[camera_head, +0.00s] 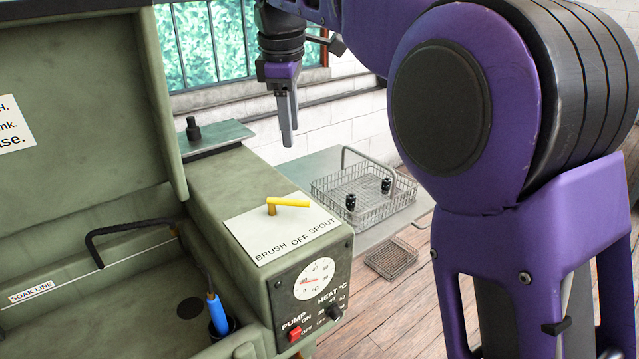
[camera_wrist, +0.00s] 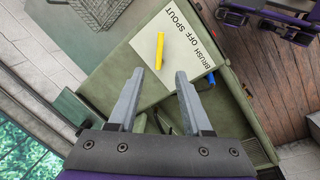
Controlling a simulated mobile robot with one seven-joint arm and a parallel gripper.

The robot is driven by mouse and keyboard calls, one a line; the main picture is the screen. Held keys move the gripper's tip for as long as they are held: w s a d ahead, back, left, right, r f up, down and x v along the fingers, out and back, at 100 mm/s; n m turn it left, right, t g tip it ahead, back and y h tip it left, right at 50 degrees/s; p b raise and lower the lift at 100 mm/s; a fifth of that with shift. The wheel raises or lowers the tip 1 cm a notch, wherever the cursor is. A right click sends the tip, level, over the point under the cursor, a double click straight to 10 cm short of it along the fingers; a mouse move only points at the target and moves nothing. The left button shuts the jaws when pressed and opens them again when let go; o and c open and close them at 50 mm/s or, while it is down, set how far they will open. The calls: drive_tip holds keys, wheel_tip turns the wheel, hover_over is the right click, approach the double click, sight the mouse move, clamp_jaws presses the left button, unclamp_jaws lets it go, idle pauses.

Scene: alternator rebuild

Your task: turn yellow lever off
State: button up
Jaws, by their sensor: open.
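The yellow lever (camera_head: 290,203) stands on a white label plate (camera_head: 262,226) on top of the green washer's control housing. The plate reads BRUSH, OFF, SPOUT. In the head view the lever's arm points right from its pivot, toward the SPOUT end rather than the OFF word. My gripper (camera_head: 288,138) hangs above and behind the lever, apart from it, fingers pointing down. In the wrist view my gripper (camera_wrist: 159,74) is open and empty, and the yellow lever (camera_wrist: 160,50) lies just beyond the gap between the fingertips.
The raised green lid (camera_head: 90,100) stands at left over the basin, which holds a black hose and a blue-handled brush (camera_head: 217,313). The housing front has a gauge (camera_head: 314,279), a red pump switch (camera_head: 294,333) and a heat knob (camera_head: 334,313). A wire basket (camera_head: 362,192) sits behind right.

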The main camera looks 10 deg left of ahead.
sight(297, 201)
drive_tip(key=w+f+b, duration=0.1)
drive_tip(key=f, duration=0.4)
drive_tip(key=w+f+b, duration=0.1)
drive_tip(key=f, duration=0.5)
drive_tip(key=w+f+b, duration=0.1)
drive_tip(key=f, duration=0.5)
drive_tip(key=shift+w+a, duration=0.15)
drive_tip(key=shift+a, duration=0.05)
clamp_jaws()
idle(0.7)
